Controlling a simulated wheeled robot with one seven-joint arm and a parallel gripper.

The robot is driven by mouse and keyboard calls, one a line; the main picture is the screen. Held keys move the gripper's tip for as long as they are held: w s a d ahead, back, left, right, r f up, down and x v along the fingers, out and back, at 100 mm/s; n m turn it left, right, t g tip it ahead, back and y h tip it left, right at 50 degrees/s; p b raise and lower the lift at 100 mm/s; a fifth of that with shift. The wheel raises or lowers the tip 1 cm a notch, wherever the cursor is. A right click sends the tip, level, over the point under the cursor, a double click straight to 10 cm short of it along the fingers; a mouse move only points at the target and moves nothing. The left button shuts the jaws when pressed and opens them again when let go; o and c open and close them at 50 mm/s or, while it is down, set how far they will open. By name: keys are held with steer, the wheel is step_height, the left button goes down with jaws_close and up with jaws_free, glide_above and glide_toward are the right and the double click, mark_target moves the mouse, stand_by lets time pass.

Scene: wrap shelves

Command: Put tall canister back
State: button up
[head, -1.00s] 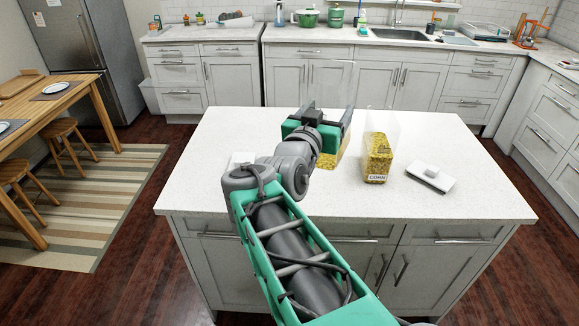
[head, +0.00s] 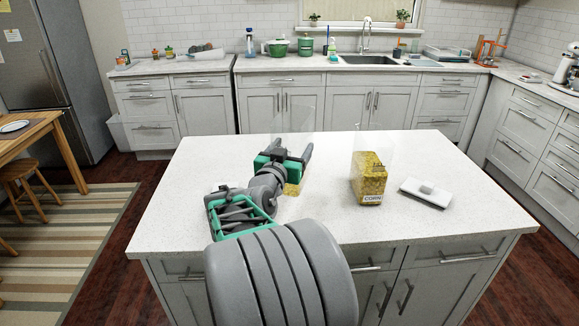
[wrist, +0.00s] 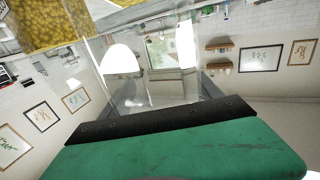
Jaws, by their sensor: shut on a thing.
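A tall clear canister (head: 292,121) with yellow contents low in it is held upright by my gripper (head: 295,160) over the left-middle of the white island. My gripper is shut on its sides. My arm hides part of the canister, and I cannot tell whether its base touches the counter. In the wrist view the canister's clear wall (wrist: 150,85) fills the space beyond my green gripper body, with yellow contents at the upper left. A second clear canister (head: 369,178), labelled CORN, stands on the island to the right.
The island top (head: 460,165) is clear at the back right. The back counter holds a sink (head: 375,61), a green pot (head: 278,47) and small items. A table and stool stand at far left.

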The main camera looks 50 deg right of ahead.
steer(key=f, duration=0.1)
steer(key=w+d+f, duration=0.1)
steer(key=f, duration=0.1)
steer(key=w+d+f, duration=0.1)
steer(key=shift+w+d+f, duration=0.15)
steer(key=shift+w+d, duration=0.05)
steer(key=shift+w, duration=0.05)
step_height(320, 180, down, 3)
steer(key=shift+w+d+r+p, duration=0.1)
steer(key=shift+r+p, duration=0.05)
steer(key=shift+p, duration=0.15)
steer(key=shift+f, duration=0.35)
steer(key=shift+f+b, duration=0.2)
steer(key=shift+b, duration=0.1)
steer(key=o, duration=2)
